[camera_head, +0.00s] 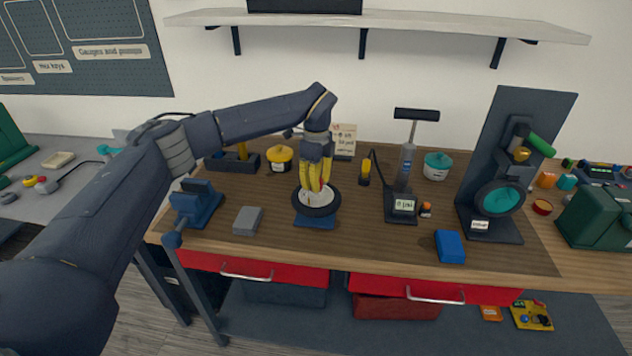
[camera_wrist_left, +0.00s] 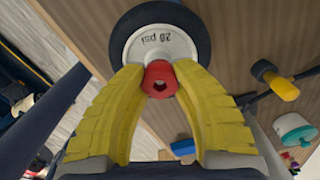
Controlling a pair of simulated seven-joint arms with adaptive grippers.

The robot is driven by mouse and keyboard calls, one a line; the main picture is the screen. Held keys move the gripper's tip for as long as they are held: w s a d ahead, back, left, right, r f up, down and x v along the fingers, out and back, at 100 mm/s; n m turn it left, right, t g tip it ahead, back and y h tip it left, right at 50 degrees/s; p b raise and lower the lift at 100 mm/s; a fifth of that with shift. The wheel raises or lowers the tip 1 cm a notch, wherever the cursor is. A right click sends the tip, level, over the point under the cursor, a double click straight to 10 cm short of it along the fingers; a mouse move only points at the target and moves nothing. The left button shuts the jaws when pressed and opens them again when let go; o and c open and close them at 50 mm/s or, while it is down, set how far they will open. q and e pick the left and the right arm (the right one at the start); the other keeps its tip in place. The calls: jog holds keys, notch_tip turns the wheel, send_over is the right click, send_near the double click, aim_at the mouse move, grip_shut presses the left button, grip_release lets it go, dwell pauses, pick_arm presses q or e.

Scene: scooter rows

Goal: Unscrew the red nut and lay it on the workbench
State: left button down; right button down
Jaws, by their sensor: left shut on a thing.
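The red nut (camera_wrist_left: 160,80) sits at the centre of a small wheel with a black tyre and a white hub marked "28 psi" (camera_wrist_left: 146,45). In the head view the wheel (camera_head: 317,209) lies on a blue stand (camera_head: 315,222) on the workbench (camera_head: 355,233). My left gripper (camera_head: 316,188) points down over the hub. Its yellow fingers (camera_wrist_left: 160,85) are shut on the red nut, one on each side. The fingers mostly hide the nut in the head view. My right gripper is in neither view.
A blue vise (camera_head: 194,203) and a grey block (camera_head: 247,220) stand left of the wheel. A pump with a gauge (camera_head: 403,205), a yellow-handled tool (camera_head: 365,170) and a blue block (camera_head: 449,246) are to the right. Bare wood lies in front of the wheel.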

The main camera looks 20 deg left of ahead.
pick_arm(q)
jog(key=shift+n, duration=1.3)
jog(key=c, duration=1)
grip_release()
jog(key=shift+c, duration=0.2)
notch_tip(320, 180, up, 12)
